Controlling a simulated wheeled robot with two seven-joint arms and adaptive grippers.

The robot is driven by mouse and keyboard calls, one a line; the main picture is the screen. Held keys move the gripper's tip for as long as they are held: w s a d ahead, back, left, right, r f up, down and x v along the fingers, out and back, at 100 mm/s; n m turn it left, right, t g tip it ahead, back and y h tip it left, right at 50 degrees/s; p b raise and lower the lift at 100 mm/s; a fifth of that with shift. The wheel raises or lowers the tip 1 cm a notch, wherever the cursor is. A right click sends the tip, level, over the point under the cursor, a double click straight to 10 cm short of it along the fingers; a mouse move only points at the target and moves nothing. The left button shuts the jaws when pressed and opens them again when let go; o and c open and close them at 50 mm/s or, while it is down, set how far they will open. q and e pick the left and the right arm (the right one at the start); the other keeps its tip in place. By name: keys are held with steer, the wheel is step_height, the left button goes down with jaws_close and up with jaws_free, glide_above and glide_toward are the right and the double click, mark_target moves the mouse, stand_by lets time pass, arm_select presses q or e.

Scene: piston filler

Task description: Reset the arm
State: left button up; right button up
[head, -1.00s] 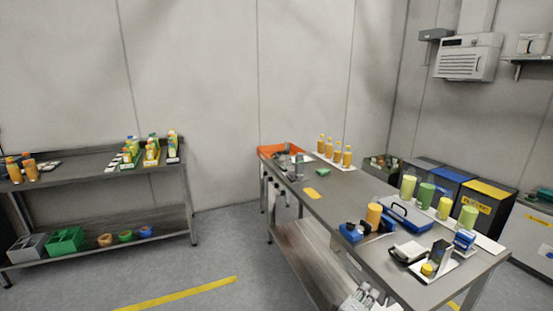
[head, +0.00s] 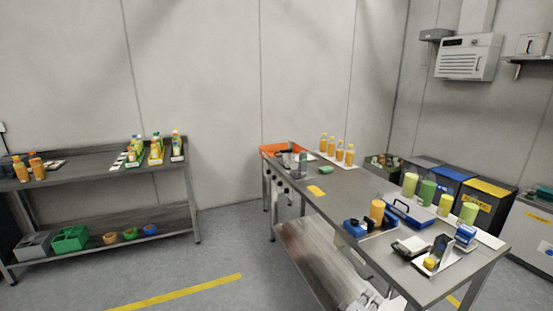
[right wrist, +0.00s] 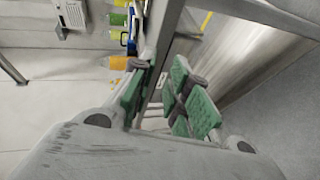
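My right gripper (head: 370,300) shows only in part at the bottom edge of the head view, beside and below the front of the metal worktable (head: 345,208). In the right wrist view the right gripper (right wrist: 164,92) has its two green-padded fingers apart with nothing held between them. It is close to the table's metal frame. My left gripper is in neither view.
The worktable carries a blue device with an orange cylinder (head: 377,209), a blue tray (head: 410,214), green and yellow containers (head: 428,190) and orange bottles (head: 339,151). A shelf table (head: 95,171) stands at left. Floor between the tables is clear.

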steer(key=s+f+m+g+y, duration=0.55)
steer(key=s+f, duration=0.25)
steer(key=s, duration=0.5)
steer(key=s+a+g+y, duration=0.1)
steer(key=s+a+y, duration=0.4)
steer(key=s, duration=0.3)
step_height(320, 180, down, 32)
steer(key=s+d+g, duration=0.1)
steer(key=d+g, duration=0.1)
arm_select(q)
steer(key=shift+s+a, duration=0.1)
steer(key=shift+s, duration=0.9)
arm_select(e)
steer(key=s+d+f, duration=0.3)
steer(key=s+f, duration=0.7)
steer(key=s+d+f, duration=0.4)
steer(key=s+f, duration=0.6)
steer(key=s, duration=0.1)
steer(key=shift+s+d+n+h, duration=0.15)
steer(key=shift+s+n+h, duration=0.1)
steer(key=shift+n+h, duration=0.1)
